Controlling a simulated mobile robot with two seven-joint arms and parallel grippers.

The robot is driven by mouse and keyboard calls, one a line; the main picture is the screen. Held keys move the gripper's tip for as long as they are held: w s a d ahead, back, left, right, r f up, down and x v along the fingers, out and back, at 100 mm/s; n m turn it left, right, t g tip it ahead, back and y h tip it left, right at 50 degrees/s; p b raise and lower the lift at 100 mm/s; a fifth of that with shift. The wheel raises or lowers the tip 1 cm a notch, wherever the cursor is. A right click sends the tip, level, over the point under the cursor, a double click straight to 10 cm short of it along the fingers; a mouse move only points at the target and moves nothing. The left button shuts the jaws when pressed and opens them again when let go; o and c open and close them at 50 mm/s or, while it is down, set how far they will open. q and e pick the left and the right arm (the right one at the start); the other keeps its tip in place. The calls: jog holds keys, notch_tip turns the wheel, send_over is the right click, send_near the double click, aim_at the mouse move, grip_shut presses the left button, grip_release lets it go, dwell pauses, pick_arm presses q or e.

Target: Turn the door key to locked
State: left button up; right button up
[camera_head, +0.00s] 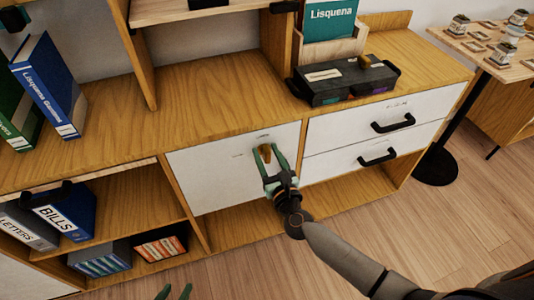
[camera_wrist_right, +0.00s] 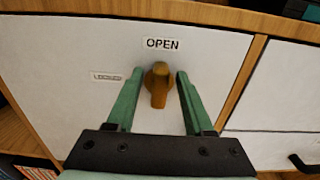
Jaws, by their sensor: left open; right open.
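The door key (camera_wrist_right: 158,88) is a brown-orange knob on the white cabinet door (camera_head: 215,175); it also shows in the head view (camera_head: 264,149). The key stands upright, in line with the OPEN label (camera_wrist_right: 162,43) above it. A LOCKED label (camera_wrist_right: 107,76) is to its left. My right gripper (camera_wrist_right: 157,78) is open with one green finger on each side of the key, and gaps show between fingers and key. In the head view the right gripper (camera_head: 268,155) partly covers the key. My left gripper (camera_head: 174,292) is open at the bottom edge, away from the door.
Two white drawers with black handles (camera_head: 393,122) are right of the door. A dark box (camera_head: 345,82) stands on the wooden top above them. Open floor (camera_head: 440,230) lies in front at right.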

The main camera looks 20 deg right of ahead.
jog(key=shift+w, duration=0.1)
jog(key=shift+c, duration=0.4)
grip_shut()
